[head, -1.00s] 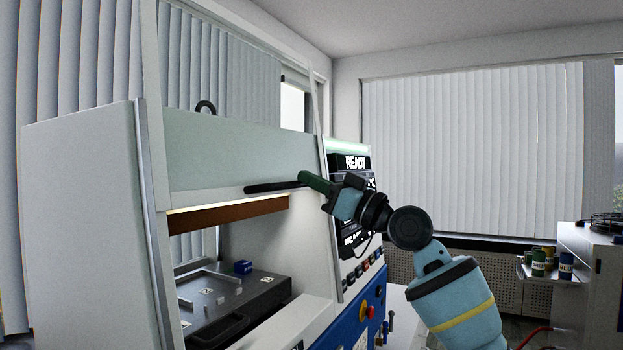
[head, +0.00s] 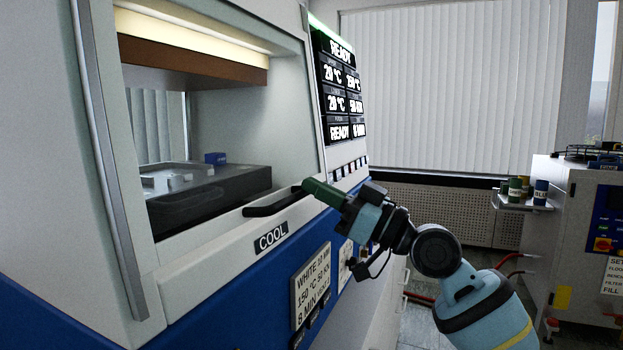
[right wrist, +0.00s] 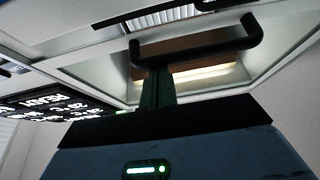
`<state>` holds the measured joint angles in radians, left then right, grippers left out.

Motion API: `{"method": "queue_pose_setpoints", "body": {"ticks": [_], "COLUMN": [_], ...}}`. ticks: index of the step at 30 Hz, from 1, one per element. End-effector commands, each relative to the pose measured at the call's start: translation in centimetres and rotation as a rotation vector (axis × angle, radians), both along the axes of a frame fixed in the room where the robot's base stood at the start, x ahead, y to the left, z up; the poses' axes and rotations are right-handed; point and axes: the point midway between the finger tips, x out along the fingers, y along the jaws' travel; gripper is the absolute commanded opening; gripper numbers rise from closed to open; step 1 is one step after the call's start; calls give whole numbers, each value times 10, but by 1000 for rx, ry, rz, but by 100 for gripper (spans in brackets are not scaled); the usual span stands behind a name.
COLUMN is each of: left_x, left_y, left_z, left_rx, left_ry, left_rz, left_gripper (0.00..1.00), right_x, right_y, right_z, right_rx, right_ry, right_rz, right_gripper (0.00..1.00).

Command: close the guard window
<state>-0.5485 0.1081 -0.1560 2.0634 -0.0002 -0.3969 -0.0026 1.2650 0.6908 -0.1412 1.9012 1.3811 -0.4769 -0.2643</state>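The guard window (head: 240,128) of the press looks like a clear pane, lowered over the chamber opening, with its black bar handle (head: 275,203) low at the opening's bottom edge, just above the COOL label. I cannot tell if its last gap is closed. My right gripper (head: 322,194) is at the right end of the handle, its green fingers together. In the right wrist view, which is rolled upside down, the fingers (right wrist: 157,85) reach the handle (right wrist: 200,43) near one end and seem to rest against it, not clamped around it. My left gripper is not in view.
A lit status display (head: 342,85) reading READY stands right of the opening, with a row of buttons below. Inside is a dark platen (head: 215,195) with a small blue block. Another machine (head: 575,220) and a shelf of cans (head: 525,203) are at the right.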

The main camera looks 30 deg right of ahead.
Motion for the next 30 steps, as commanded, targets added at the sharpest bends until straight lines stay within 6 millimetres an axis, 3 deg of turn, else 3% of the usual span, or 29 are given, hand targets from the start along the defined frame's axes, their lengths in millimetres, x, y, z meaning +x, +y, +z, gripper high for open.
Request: {"method": "queue_pose_setpoints", "body": {"ticks": [1, 9, 30], "left_x": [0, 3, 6], "left_y": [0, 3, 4], "left_z": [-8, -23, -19], "left_rx": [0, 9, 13], "left_ry": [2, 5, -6], "left_rz": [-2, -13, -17], "left_gripper": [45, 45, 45], "right_x": [1, -2, -3], "right_y": [0, -2, -1], "right_z": [-17, -37, -36], "right_rx": [-4, -1, -4], "right_ry": [11, 8, 8], "right_rz": [1, 2, 3], "right_gripper": [0, 0, 0]}}
